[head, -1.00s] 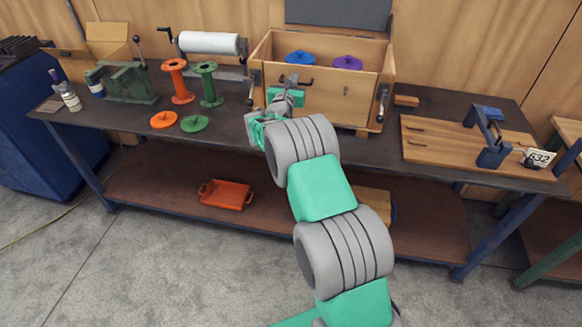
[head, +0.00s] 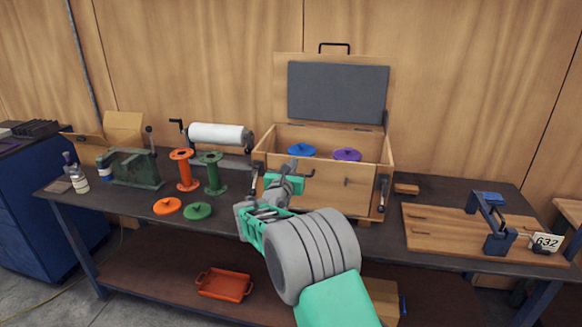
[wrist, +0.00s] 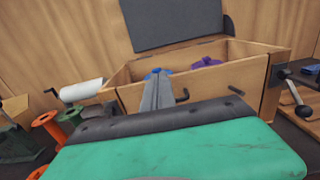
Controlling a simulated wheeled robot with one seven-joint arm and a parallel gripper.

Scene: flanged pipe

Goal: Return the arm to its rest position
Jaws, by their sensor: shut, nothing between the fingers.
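My gripper (head: 290,171) is in front of the open wooden chest (head: 333,189) at the centre of the bench. It points toward the chest and holds nothing. In the wrist view my shut grey fingers (wrist: 158,90) stand up in front of the chest's front wall (wrist: 200,87). My arm reaches up from the bottom of the head view. It hides part of the bench's front edge and the shelf below.
A blue disc (head: 301,150) and a purple disc (head: 346,155) show inside the chest. Orange (head: 184,170) and green (head: 213,174) flanged pipes stand left, with orange (head: 167,206) and green (head: 198,211) discs before them. A wooden board (head: 470,234) lies right.

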